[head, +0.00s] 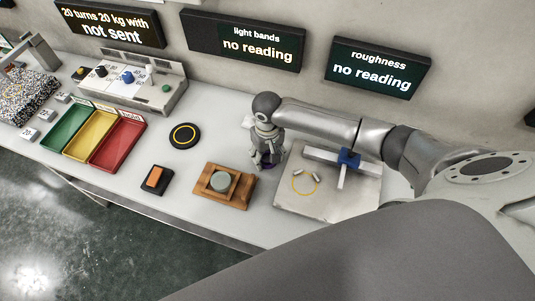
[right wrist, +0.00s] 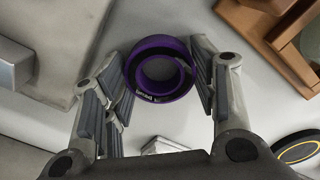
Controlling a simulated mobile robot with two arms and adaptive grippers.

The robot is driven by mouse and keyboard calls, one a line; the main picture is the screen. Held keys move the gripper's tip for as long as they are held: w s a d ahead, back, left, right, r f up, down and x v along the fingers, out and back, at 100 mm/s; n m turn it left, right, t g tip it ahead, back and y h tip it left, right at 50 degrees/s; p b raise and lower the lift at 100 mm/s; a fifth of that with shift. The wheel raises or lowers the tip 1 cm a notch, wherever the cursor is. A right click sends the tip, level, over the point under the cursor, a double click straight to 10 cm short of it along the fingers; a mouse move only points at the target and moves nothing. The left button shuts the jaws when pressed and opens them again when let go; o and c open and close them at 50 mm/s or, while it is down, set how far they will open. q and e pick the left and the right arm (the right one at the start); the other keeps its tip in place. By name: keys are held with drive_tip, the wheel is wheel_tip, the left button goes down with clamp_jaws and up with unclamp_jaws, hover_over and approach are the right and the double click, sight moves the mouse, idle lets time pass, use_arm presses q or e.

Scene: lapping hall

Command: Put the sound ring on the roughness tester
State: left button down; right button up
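A purple ring (right wrist: 160,70) with small pale lettering lies flat on the bench, seen in the right wrist view. My right gripper (head: 265,160) points down over it, with its fingers (right wrist: 163,75) spread on either side of the ring. The fingers look open; whether a pad touches the ring is hard to tell. In the head view the gripper hides most of the ring. The roughness tester (head: 330,207) is right of the gripper: a pale plate with a yellow circle, two small pale pieces and a blue carriage on a bar. My left gripper is not in view.
A wooden stand (head: 239,200) with a grey-green disc is left of the gripper. Nearby are a black disc with a yellow circle (head: 185,135) and a black pad with an orange block (head: 156,179). Green, yellow and red trays (head: 117,146) stand farther left. The roughness sign (head: 377,70) reads "no reading".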

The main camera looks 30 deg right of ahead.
drive_tip(key=o, duration=0.4)
drive_tip(key=shift+o, duration=0.2)
